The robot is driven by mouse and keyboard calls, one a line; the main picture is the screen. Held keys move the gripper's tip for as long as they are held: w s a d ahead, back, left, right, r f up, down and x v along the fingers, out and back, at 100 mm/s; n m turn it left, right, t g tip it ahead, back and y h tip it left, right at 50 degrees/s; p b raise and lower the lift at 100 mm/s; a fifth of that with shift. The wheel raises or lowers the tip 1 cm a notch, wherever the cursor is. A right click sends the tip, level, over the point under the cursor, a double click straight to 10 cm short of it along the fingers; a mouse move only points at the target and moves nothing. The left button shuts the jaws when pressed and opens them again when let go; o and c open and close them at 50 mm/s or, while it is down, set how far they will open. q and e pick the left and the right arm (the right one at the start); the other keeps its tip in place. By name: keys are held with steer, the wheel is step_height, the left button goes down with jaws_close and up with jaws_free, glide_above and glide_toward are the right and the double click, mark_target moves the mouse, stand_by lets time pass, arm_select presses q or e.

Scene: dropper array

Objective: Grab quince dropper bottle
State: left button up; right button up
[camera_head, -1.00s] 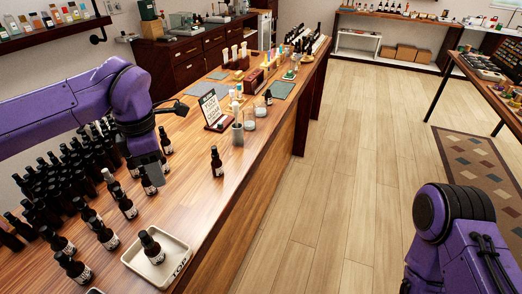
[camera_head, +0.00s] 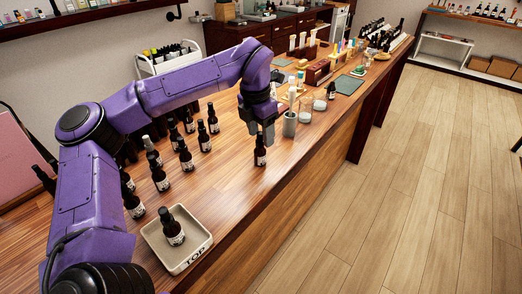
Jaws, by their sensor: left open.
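Several dark brown dropper bottles with white labels stand on the wooden counter (camera_head: 232,190); the labels are too small to read, so I cannot tell which is quince. One bottle (camera_head: 260,158) stands upright and alone near the counter's front edge. My left gripper (camera_head: 267,138) is open, pointing down right at this bottle's upper part and partly hiding its top. I cannot tell whether the fingers touch it. Another bottle (camera_head: 172,232) stands in a cream tray (camera_head: 193,258) marked TOP. A group of bottles (camera_head: 185,156) is left of the lone one, partly hidden by my left arm.
A grey cup (camera_head: 290,125) and glass jars (camera_head: 306,117) stand just beyond the gripper. Racks (camera_head: 318,70) and more bottles line the counter's far end. Bare counter lies between the tray and the lone bottle. The wooden floor on the right is clear.

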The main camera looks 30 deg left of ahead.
mark_target(260, 148)
arm_select(q)
step_height(260, 148, down, 3)
steer(key=shift+w+a+r, duration=0.1)
steer(key=shift+a+r, duration=0.05)
steer(key=shift+c, duration=0.7)
jaws_close()
